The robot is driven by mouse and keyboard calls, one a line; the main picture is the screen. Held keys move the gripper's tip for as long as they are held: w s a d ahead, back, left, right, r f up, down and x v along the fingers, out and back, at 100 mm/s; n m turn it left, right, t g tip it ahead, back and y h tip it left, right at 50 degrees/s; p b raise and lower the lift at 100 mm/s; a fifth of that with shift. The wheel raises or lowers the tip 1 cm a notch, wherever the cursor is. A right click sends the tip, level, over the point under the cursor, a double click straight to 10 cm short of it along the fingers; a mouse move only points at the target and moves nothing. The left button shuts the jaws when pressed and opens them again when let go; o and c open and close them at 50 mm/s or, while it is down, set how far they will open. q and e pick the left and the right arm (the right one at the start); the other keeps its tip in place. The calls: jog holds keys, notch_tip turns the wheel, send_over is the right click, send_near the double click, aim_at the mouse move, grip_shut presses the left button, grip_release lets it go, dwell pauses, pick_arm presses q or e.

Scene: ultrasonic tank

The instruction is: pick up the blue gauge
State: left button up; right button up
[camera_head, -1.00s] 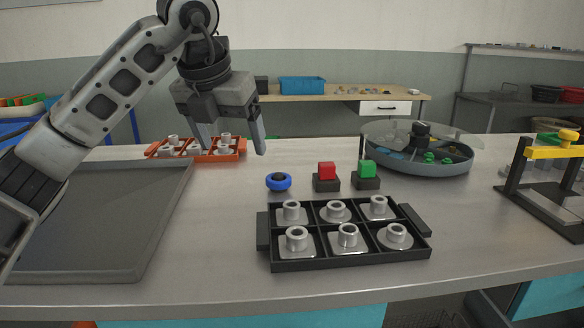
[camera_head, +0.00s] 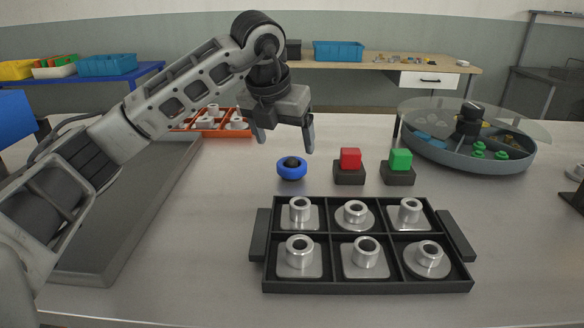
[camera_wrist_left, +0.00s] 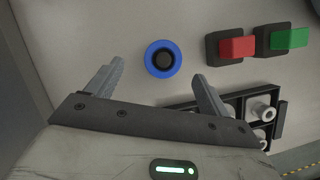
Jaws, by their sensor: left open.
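The blue gauge (camera_head: 292,170) is a blue ring with a dark knob in its middle, lying on the grey table. In the left wrist view it (camera_wrist_left: 163,59) lies beyond the fingertips, roughly between their lines. My left gripper (camera_head: 285,143) is open and empty, above the table and just behind and above the gauge in the head view. Its two fingers also show apart in the left wrist view (camera_wrist_left: 157,70). Nothing touches the gauge. My right gripper is in neither view.
A red block (camera_head: 350,157) and a green block (camera_head: 400,159) on dark bases stand right of the gauge. A black tray (camera_head: 258,240) of metal parts lies in front. An orange tray (camera_head: 205,133), a grey tray (camera_head: 150,225) and a round glass-topped unit (camera_head: 470,150) stand around.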

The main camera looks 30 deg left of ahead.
aim_at(291, 160)
pick_arm(q)
jog(key=x, duration=0.6)
jog(key=shift+s+d, duration=0.2)
jog(key=shift+d, duration=0.15)
jog(key=c, duration=1.2)
